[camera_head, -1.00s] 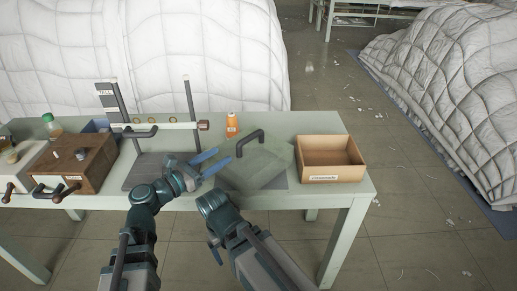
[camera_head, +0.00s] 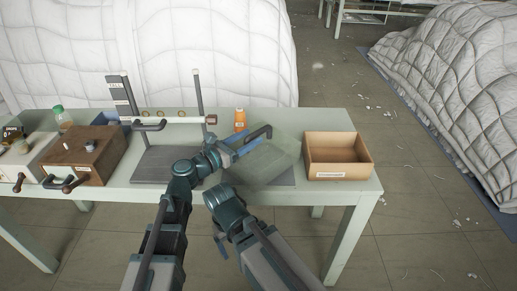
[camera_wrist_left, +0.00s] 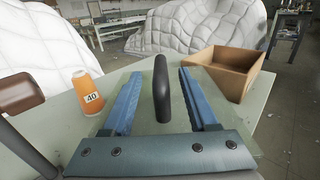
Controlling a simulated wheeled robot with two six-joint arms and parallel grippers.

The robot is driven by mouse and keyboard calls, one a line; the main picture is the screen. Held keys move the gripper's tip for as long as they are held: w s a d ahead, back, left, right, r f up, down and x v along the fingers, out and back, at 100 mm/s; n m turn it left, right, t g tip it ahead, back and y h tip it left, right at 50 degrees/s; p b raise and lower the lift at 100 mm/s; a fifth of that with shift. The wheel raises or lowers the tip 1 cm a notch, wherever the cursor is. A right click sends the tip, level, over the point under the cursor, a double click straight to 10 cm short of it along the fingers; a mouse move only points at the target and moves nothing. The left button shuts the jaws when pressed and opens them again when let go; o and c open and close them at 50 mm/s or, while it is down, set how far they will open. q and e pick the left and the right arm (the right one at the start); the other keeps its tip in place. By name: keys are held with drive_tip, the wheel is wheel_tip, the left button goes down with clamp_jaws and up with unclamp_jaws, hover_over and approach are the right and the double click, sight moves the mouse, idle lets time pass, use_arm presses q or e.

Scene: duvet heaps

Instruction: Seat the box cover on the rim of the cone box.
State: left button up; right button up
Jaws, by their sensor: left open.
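The box cover (camera_head: 270,166) is a translucent greenish plate with a dark arched handle (camera_head: 262,131). It lies on the table, left of the cone box (camera_head: 337,147), an open tan box with a white label on its front. My left gripper (camera_head: 249,141) is open at the handle. In the left wrist view its two blue fingers stand on either side of the handle (camera_wrist_left: 161,88), with gaps showing on both sides. My right gripper (camera_head: 219,244) is low in front of the table edge, mostly hidden by its own arm.
An orange cone (camera_head: 240,120) marked 40 stands behind the cover. A grey-based stand with two posts (camera_head: 198,100) and a crossbar is to the left, beside a brown wooden box (camera_head: 85,158). White duvet heaps (camera_head: 200,50) rise behind the table.

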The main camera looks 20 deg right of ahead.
sight(267, 127)
use_arm(q)
drive_tip(key=x, duration=0.4)
drive_tip(key=shift+w+d, duration=0.15)
drive_tip(key=shift+d, duration=0.15)
clamp_jaws()
idle(1.1)
